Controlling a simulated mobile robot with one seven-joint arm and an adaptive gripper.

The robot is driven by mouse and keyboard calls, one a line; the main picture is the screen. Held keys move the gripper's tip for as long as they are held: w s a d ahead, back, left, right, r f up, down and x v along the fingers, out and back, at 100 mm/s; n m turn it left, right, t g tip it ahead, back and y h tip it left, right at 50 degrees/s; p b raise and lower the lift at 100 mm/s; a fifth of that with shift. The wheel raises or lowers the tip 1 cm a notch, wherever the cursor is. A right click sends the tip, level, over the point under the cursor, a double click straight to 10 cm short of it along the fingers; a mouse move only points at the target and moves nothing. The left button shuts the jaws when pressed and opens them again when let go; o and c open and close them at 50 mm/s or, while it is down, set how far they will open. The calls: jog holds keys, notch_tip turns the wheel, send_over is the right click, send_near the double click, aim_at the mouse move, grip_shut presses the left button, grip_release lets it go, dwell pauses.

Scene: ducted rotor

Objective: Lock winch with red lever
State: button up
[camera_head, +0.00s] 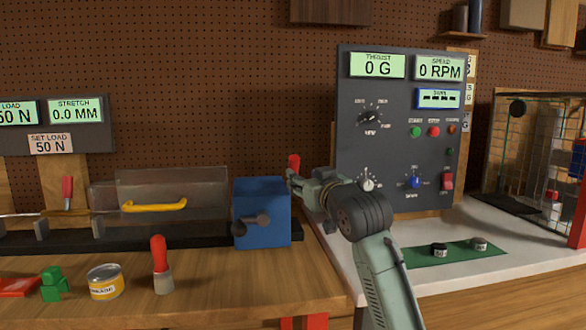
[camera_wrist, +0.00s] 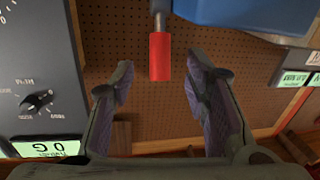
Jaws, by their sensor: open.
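The winch is a blue box (camera_head: 262,214) on the dark rail in the head view, with a dark crank on its front. Its red lever (camera_head: 293,163) stands at the box's right side, the red grip on top. In the wrist view, the red lever (camera_wrist: 160,57) hangs on a grey rod below the blue box (camera_wrist: 240,14). My gripper (camera_head: 298,178) is close to the lever in the head view, its fingers partly hidden by my wrist. In the wrist view, my gripper (camera_wrist: 160,68) is open, with the red grip between the fingertips and a gap on each side.
A grey control panel (camera_head: 400,130) stands to the right of the winch, close to my arm. A clear cover with a yellow handle (camera_head: 154,205) lies left of the box. A red-handled brush (camera_head: 160,265), a tin (camera_head: 105,282) and a green figure (camera_head: 53,284) stand on the bench.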

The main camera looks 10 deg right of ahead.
jog(key=w, duration=0.2)
jog(key=w+a+p, duration=0.1)
jog(key=w, duration=0.2)
jog(key=w+p, duration=0.1)
jog(key=w, duration=0.2)
jog(key=shift+w+a, duration=0.2)
jog(key=shift+a, duration=0.05)
jog(key=shift+c, duration=0.5)
grip_shut()
